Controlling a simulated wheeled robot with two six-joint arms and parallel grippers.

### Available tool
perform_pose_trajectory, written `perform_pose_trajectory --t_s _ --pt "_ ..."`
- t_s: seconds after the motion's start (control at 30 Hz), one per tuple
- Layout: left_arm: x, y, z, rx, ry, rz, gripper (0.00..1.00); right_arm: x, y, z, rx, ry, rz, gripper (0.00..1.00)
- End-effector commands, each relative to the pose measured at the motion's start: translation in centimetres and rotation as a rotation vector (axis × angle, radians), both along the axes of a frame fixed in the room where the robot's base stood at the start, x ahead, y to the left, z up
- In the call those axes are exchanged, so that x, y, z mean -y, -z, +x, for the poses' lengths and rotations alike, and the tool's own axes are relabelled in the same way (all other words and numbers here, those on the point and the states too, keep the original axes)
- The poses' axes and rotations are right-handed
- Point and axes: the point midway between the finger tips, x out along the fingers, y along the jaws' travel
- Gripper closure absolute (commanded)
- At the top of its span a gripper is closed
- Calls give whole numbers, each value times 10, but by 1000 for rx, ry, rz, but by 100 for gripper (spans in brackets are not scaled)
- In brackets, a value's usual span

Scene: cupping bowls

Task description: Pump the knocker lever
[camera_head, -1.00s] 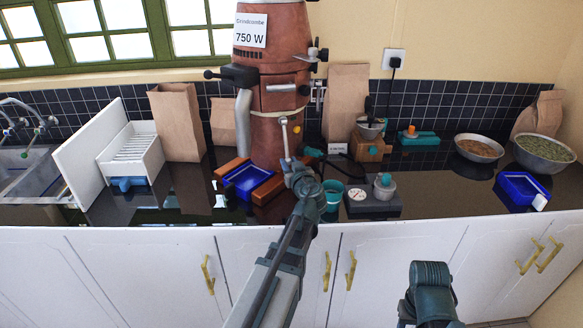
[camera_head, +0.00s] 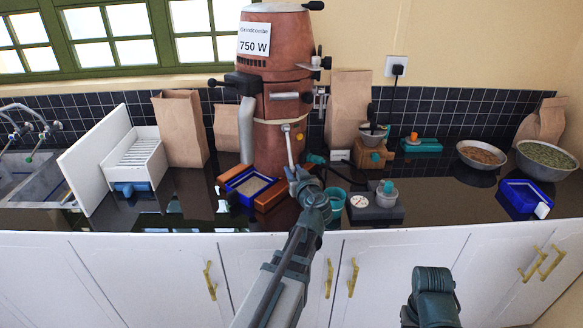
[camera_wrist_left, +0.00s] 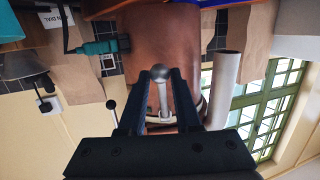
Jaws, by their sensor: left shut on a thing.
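The copper-coloured grinder (camera_head: 272,100), labelled 750 W, stands on the counter. A slim metal lever (camera_head: 289,145) hangs from a pivot on its lower front. My left gripper (camera_head: 297,174) is at the lever's lower end, shut on it. In the left wrist view the lever (camera_wrist_left: 163,100) and its round metal knob (camera_wrist_left: 157,73) show between the two fingers of my left gripper (camera_wrist_left: 157,80). A blue bin (camera_head: 236,188) under the grinder holds greyish-brown grounds. My right gripper is not in view; only part of my right arm shows at the bottom.
A wooden frame (camera_head: 271,198) borders the blue bin. A teal cup (camera_head: 335,200) and a dark scale (camera_head: 375,212) stand close right of my left arm. Another blue bin (camera_head: 522,196) and two bowls stand farther right. A white rack (camera_head: 135,160) and paper bags stand left.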

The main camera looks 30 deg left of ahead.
Motion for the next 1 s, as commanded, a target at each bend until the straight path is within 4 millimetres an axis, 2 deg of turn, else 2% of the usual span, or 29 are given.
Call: perform_pose_trajectory --t_s 0.1,0.47,0.83,1.0 --pt "6 -4 -6 -1 1 1 100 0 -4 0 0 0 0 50" --pt "3 0 -2 0 0 -1 100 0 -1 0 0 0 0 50" --pt "-23 15 24 -1 -1 -1 100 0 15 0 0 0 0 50" --pt "-29 17 29 0 0 -1 100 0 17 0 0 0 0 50"
